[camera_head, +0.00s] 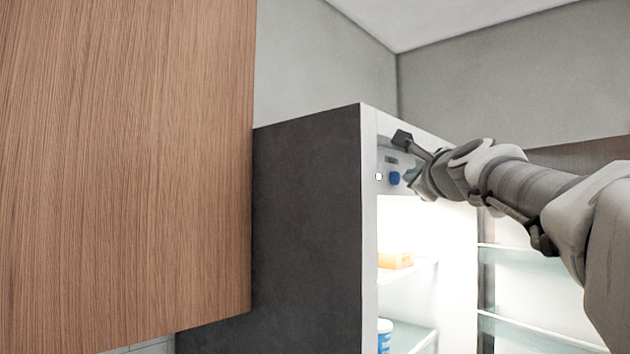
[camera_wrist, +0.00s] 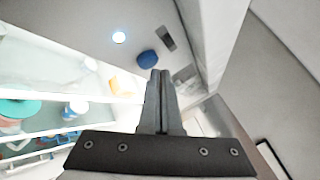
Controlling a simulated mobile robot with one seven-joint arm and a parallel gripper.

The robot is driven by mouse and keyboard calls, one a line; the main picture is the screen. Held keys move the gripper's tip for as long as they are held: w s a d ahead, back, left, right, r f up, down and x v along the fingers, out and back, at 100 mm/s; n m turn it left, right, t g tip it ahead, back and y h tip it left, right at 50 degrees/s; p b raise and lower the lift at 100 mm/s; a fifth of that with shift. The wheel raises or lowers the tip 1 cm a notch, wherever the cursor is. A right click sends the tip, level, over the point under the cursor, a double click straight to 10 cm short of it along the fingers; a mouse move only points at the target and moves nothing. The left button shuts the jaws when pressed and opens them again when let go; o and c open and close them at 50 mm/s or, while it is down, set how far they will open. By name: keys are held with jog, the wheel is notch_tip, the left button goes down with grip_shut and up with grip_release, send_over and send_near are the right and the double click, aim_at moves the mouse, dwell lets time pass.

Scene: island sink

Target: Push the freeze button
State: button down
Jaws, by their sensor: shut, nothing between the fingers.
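The open fridge has a control panel along the top of its inside. On the panel are a blue round knob or button (camera_head: 394,178), a small white round light or button (camera_head: 379,176) and a dark rectangular piece (camera_head: 391,160). The wrist view shows the blue one (camera_wrist: 146,59), the white one (camera_wrist: 119,37) and the dark piece (camera_wrist: 167,38). No label is readable, so I cannot tell which is the freeze button. My gripper (camera_head: 403,138) is shut and empty at the panel; its tips (camera_wrist: 158,73) appear close to the blue part. I cannot tell whether they touch.
The fridge's dark side wall (camera_head: 305,215) and a wooden cabinet (camera_head: 125,170) stand to the left. Shelves below hold an orange box (camera_head: 396,260) and a blue-and-white container (camera_head: 384,337). The open door with its racks (camera_head: 530,330) is at the right, below my arm.

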jog(key=shift+s+d+b, duration=1.05)
jog(key=shift+s+d, duration=0.95)
jog(key=shift+s, duration=0.05)
jog(key=shift+r, duration=0.1)
